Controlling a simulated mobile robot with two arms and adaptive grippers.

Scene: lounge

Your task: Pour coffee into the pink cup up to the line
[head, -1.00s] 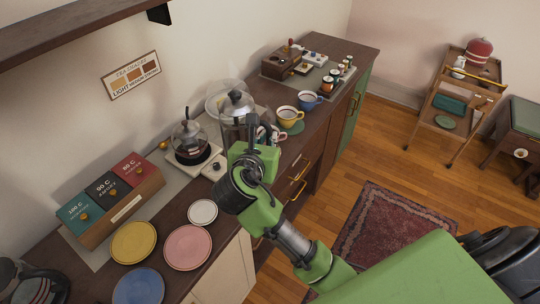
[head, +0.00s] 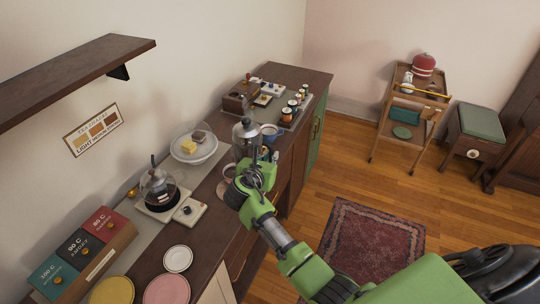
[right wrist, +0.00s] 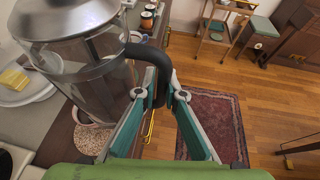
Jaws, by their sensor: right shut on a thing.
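My right gripper (right wrist: 163,95) is shut on the black handle of the French press (right wrist: 88,75). The press has a glass body and a metal lid, and it looks roughly upright. In the head view the French press (head: 246,130) stands above my right gripper (head: 262,176), at the counter's front edge. The pink cup (right wrist: 84,118) is partly hidden behind the press in the right wrist view, by a speckled coaster (right wrist: 90,142). A cup rim (head: 229,169) shows just left of the gripper in the head view. The cup's line and fill level cannot be seen. My left gripper is out of view.
A blue cup (head: 269,131) stands behind the press. Tins (head: 78,250) and plates (head: 166,289) are nearer.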

